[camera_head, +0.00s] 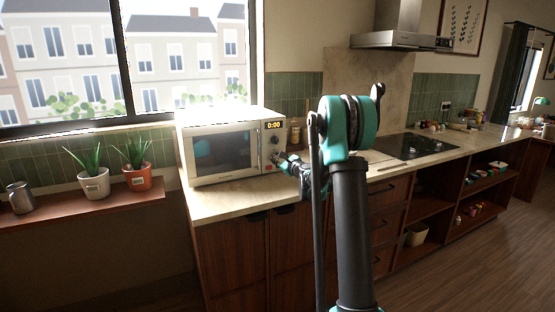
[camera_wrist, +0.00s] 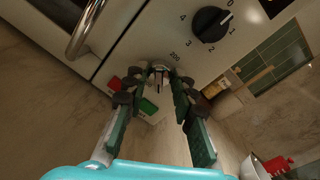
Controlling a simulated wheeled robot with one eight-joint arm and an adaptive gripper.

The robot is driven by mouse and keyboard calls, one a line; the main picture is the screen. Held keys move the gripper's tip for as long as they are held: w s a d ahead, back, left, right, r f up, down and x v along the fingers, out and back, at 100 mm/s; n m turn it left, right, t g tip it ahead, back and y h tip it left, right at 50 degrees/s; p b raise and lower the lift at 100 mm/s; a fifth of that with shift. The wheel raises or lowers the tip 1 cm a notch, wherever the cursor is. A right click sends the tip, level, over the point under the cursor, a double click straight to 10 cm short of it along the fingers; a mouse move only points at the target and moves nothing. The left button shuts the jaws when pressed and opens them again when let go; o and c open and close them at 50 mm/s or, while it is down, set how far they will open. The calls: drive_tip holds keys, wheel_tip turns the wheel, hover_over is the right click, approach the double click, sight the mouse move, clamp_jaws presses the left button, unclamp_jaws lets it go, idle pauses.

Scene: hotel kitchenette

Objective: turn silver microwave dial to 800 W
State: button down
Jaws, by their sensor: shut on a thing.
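The microwave (camera_head: 222,148) stands on the counter by the window, its display (camera_head: 273,125) reading 0:00. In the wrist view, the silver dial (camera_wrist: 158,73) sits low on its front panel, mostly hidden between my fingertips. A "200" mark shows beside the dial; its other marks and its pointer cannot be made out. My gripper (camera_wrist: 157,86) is shut on the silver dial, one finger on each side. In the head view my gripper (camera_head: 287,161) is at the panel's lower right. A black dial (camera_wrist: 212,24) numbered 0 to 4, a separate control, is clear of the fingers.
The microwave's door handle (camera_wrist: 86,28) is at the wrist view's upper left. Jars (camera_head: 294,132) stand right of the microwave. A cooktop (camera_head: 408,146) is farther right; potted plants (camera_head: 93,183) stand on a shelf at left.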

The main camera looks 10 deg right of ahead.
drive_tip(key=m, duration=0.4)
drive_tip(key=shift+d, duration=0.1)
drive_tip(key=shift+f+m+y, duration=0.1)
drive_tip(key=shift+m+y, duration=0.2)
drive_tip(key=shift+m, duration=1.6)
drive_tip(key=c, duration=1.2)
unclamp_jaws()
drive_tip(key=v, duration=1.2)
drive_tip(key=shift+f, duration=0.25)
